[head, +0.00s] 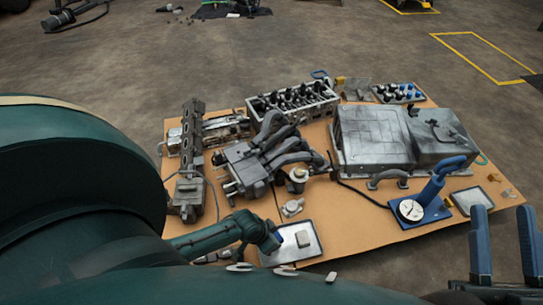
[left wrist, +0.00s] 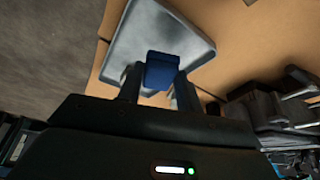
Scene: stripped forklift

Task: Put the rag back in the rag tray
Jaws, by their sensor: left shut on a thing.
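The blue rag (left wrist: 163,70) sits between the fingers of my left gripper (left wrist: 157,84), which is shut on it. In the left wrist view the rag appears in front of a shallow grey tray (left wrist: 190,30). In the head view the rag (head: 270,241) is at the left edge of this tray (head: 312,252) on the near side of the table; I cannot tell whether it touches the tray.
The brown table (head: 350,233) carries a manifold with hoses (head: 255,165), a cylinder head (head: 292,103), a large grey box unit (head: 372,138) and a blue stand with a dial (head: 412,209). Another shallow tray (head: 470,199) lies at the right. Bare tabletop lies right of the near tray.

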